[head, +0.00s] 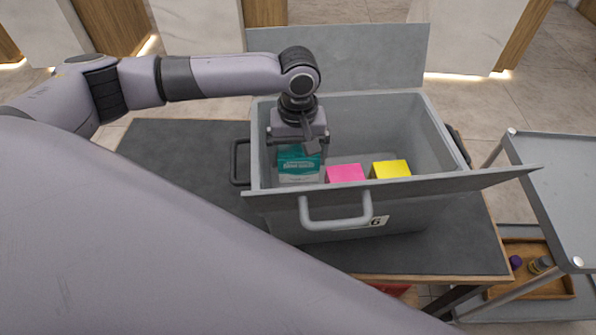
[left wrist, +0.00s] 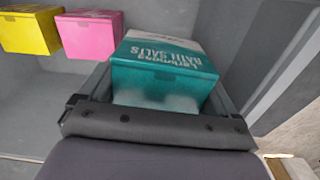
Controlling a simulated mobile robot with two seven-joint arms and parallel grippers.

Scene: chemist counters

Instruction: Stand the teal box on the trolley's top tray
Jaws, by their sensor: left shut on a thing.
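The teal box (head: 299,166), with a white lower part, is inside the grey crate (head: 340,237) at its left end. My left gripper (head: 299,148) comes down from above and is shut on it. In the left wrist view the teal box (left wrist: 165,68) sits between the fingers, and its lettering reads bath salts. Whether its bottom touches the crate floor is hidden by the front wall. The trolley's top tray (head: 560,185) is at the right edge, partly out of view. My right gripper is not in view.
A pink box (head: 346,174) and a yellow box (head: 391,169) stand in the crate to the right. The crate's flaps are open at front and back, and it rests on a dark-topped table (head: 165,160). A wooden tray (head: 560,287) with small items is on the trolley's lower level.

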